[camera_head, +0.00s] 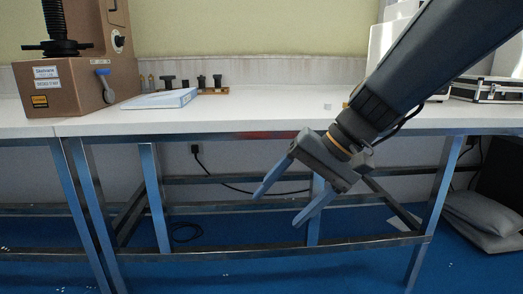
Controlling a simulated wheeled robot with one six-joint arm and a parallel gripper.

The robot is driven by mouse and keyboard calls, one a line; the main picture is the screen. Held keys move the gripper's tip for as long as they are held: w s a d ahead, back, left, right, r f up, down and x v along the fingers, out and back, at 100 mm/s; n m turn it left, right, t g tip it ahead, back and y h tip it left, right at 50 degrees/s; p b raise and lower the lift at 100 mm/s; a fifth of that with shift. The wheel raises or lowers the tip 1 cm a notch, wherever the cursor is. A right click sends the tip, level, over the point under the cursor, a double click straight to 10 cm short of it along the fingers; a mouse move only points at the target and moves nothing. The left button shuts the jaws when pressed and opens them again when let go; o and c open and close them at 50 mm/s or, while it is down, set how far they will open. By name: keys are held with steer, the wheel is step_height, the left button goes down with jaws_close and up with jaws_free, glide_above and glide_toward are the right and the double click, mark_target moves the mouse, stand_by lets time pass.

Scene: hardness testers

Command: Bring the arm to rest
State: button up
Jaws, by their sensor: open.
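My gripper (277,208) hangs in front of the workbench, with its fingertips below the white bench top (240,122). Its two blue-grey fingers are spread apart and nothing is between them. My arm comes in from the upper right and slopes down to the left. The gripper appears clear of the bench frame, though the exact gap cannot be told.
A brown hardness tester (85,85) stands at the bench's left. A blue-white binder (160,99) and a wooden rack of small dark parts (214,91) are beside it. A silver case (490,89) lies at the right. Grey sacks (482,220) lie on the blue floor.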

steer(key=s+a+f+n+g+h, duration=0.1)
steer(key=s+a+f+n+h, duration=0.25)
steer(key=s, duration=0.65)
steer(key=s+a+f+n+h, duration=0.25)
steer(key=s+f+n, duration=0.2)
steer(key=s, duration=0.45)
steer(key=d+r+m+p, duration=0.2)
steer(key=d+r+p, duration=0.5)
steer(key=r+p, duration=0.3)
steer(key=d+r+m+p, duration=0.2)
steer(key=d+r+p, duration=0.4)
steer(key=r+p, duration=0.4)
steer(key=d+r+m+h+p, duration=0.1)
steer(key=d+r+p, duration=0.6)
steer(key=p, duration=1.1)
step_height(320, 180, up, 3)
steer(key=shift+d+f+m, duration=0.1)
steer(key=shift+d+m, duration=0.2)
steer(key=shift+m, duration=0.6)
steer(key=shift+s, duration=0.1)
